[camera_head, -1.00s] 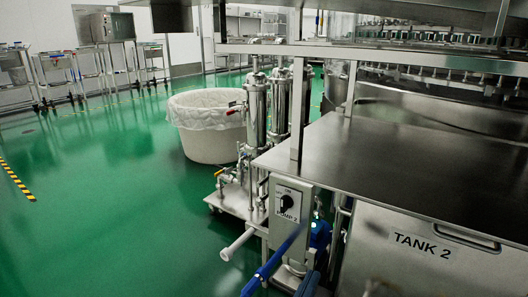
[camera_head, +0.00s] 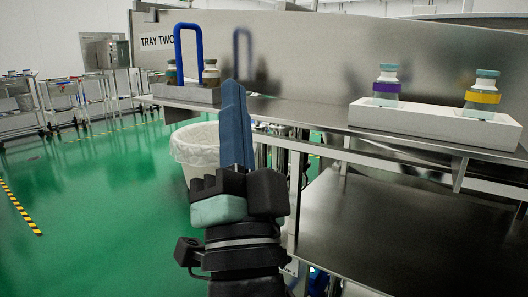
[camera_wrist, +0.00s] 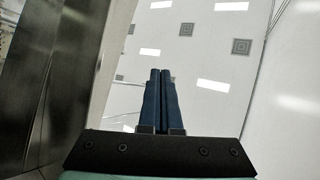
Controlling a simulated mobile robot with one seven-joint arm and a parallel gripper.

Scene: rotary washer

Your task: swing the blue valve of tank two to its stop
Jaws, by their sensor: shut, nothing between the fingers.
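My gripper (camera_head: 236,95) stands upright in front of the shelf in the head view, its two blue fingers pointing up. The wrist view shows the fingers (camera_wrist: 161,78) side by side, shut and empty, against the ceiling. The blue valve of tank two cannot be made out in the current views. The steel top of tank two (camera_head: 350,225) shows at the lower right, below the shelf. My gripper is well above the tank top and touches nothing that I can see.
A steel shelf (camera_head: 320,128) runs above the tank. On it are a white block (camera_head: 430,124) with two banded bottles and a tray with a blue loop handle (camera_head: 188,28). A lined white bin (camera_head: 190,150) stands behind my gripper.

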